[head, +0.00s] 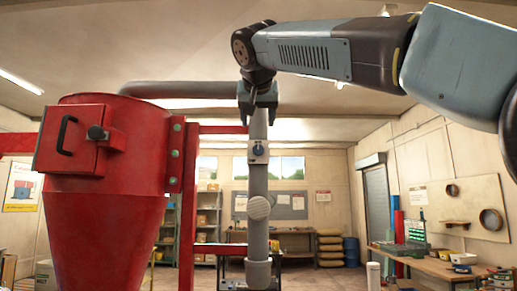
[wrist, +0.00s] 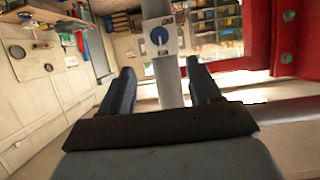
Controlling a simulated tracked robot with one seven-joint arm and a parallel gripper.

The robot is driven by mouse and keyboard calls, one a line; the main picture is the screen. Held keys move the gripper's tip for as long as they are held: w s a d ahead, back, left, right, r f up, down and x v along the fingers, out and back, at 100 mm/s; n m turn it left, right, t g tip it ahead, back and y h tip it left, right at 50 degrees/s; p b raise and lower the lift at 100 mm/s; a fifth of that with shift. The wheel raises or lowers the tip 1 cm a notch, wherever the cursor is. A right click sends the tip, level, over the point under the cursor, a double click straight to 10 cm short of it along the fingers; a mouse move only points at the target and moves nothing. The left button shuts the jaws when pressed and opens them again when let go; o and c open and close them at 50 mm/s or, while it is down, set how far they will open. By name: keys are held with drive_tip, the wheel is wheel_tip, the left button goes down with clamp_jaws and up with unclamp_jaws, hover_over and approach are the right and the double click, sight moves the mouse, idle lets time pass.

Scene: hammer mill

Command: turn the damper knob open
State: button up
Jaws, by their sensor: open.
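The damper knob (head: 258,150) is a small blue knob on a pale plate on the grey vertical pipe (head: 258,190). In the wrist view the blue knob (wrist: 159,36) is a round dial with a pale mark, on a white plate (wrist: 172,48) with dark lettering too small to read surely. My gripper (head: 258,116) is above the knob in the head view, pointing down in front of the pipe. In the wrist view my gripper (wrist: 160,68) has its two fingers apart with nothing held between them. The knob is beyond the fingertips, apart from them.
A red hopper (head: 105,200) with a black-handled door stands on the left, and a red frame (head: 187,200) is between it and the pipe. A grey duct (head: 180,90) runs overhead. A workbench (head: 440,265) is at the right. The space right of the pipe is open.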

sight(258, 149)
drive_tip(key=x, duration=1.3)
drive_tip(key=shift+w+f, duration=0.15)
drive_tip(key=c, duration=1)
